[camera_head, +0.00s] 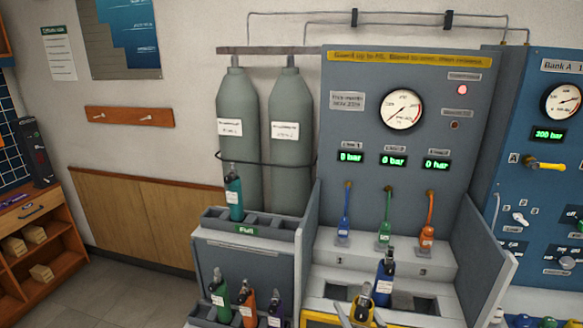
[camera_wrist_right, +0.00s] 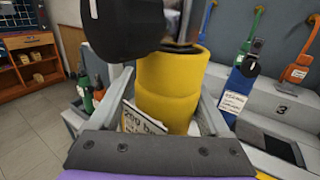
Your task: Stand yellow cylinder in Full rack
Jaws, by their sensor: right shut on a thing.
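The yellow cylinder (camera_head: 361,308) is low in the head view, upright, with a dark valve on top. My right gripper (camera_head: 362,322) is shut on it, cut off by the bottom edge. In the right wrist view the yellow cylinder (camera_wrist_right: 168,90) fills the space between the two fingers, and a white label shows on it. The Full rack (camera_head: 245,230) is a grey rack with a green sign, left of the bench and farther back than the gripper. My left gripper is not in view.
A blue cylinder (camera_head: 385,282) stands in the bench just beyond the yellow one. A lower rack (camera_head: 203,318) holds green, orange and purple cylinders. A grey side wall (camera_head: 309,255) stands between the Full rack and the bench. Two large grey tanks (camera_head: 238,140) are behind the rack.

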